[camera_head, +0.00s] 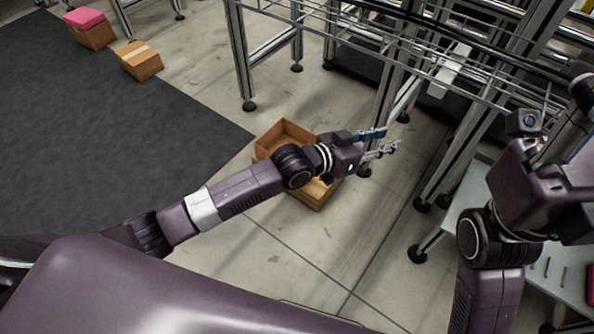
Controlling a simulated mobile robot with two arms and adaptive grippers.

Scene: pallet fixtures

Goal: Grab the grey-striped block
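I cannot make out a grey-striped block in this view. My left gripper (382,143) reaches out above an open wooden box on the floor. Its two fingers are apart, and nothing shows between them. My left forearm and wrist cover part of the box. My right arm is folded at the right edge, and its fingers cannot be seen.
The open wooden box (284,131) stands on the concrete floor. A metal-frame rack (242,60) with wire rails fills the upper right. A taped carton (140,63) and a box with a pink top (92,33) stand at upper left by a dark mat (90,120).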

